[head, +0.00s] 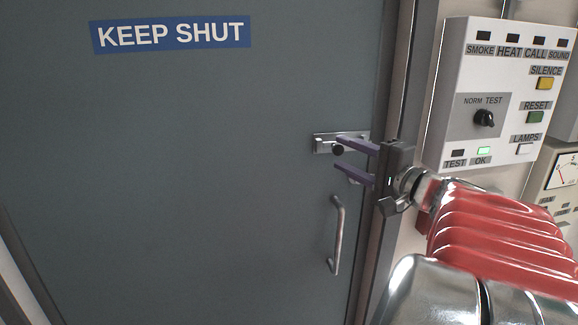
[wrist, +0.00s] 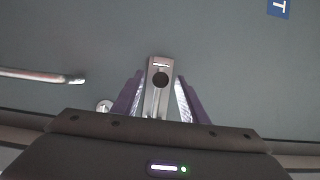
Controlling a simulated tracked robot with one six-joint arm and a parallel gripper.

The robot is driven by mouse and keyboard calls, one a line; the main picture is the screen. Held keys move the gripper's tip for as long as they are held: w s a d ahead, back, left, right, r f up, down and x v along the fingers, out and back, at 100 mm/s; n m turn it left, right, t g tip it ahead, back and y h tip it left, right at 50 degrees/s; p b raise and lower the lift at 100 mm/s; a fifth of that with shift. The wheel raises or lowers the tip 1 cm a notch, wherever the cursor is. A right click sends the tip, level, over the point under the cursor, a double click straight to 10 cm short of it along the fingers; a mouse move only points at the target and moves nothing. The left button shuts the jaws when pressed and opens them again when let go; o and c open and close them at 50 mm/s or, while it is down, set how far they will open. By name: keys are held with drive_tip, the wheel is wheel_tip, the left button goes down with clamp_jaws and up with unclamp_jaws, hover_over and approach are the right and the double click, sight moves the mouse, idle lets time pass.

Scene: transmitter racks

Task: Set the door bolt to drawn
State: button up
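In the wrist view the fingers (wrist: 159,88) lie on either side of the bolt, with gaps between. Contact with the knob is not visible. Part of the bolt is hidden behind a finger in the head view.
A silver door handle (head: 337,235) is below the bolt; it also shows in the wrist view (wrist: 40,76). A blue KEEP SHUT sign (head: 171,34) is on the door. A white alarm panel (head: 500,90) with a knob and buttons is on the wall at right, near my arm.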

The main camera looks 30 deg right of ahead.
drive_tip(key=s, duration=1)
drive_tip(key=shift+s, duration=0.2)
drive_tip(key=shift+w+d+f, duration=0.1)
drive_tip(key=shift+f, duration=0.05)
drive_tip(key=w+a+f+n+g+y, duration=0.1)
drive_tip(key=w+a+f+n+g, duration=0.4)
drive_tip(key=f, duration=0.3)
drive_tip(key=w+a+f+n+g+y, duration=0.1)
drive_tip(key=w+a+f+n+g, duration=0.1)
drive_tip(key=w+a+f+g, duration=0.4)
drive_tip(key=s+a+f+n+h, duration=0.1)
drive_tip(key=s+a+f+n, duration=0.1)
drive_tip(key=a, duration=0.5)
drive_tip(key=s+a+f+n+g, duration=0.1)
drive_tip(key=s+a+f+n, duration=0.1)
drive_tip(key=s+a+n, duration=0.3)
drive_tip(key=s+a+f+n+h, duration=0.1)
drive_tip(key=s+a+f+n, duration=0.2)
drive_tip(key=s+a, duration=0.3)
drive_tip(key=a, duration=0.2)
drive_tip(key=shift+s+a+n+h, duration=0.15)
drive_tip(key=shift+a+n+h, duration=0.15)
drive_tip(key=shift+a, duration=0.05)
drive_tip(key=shift+f, duration=0.1)
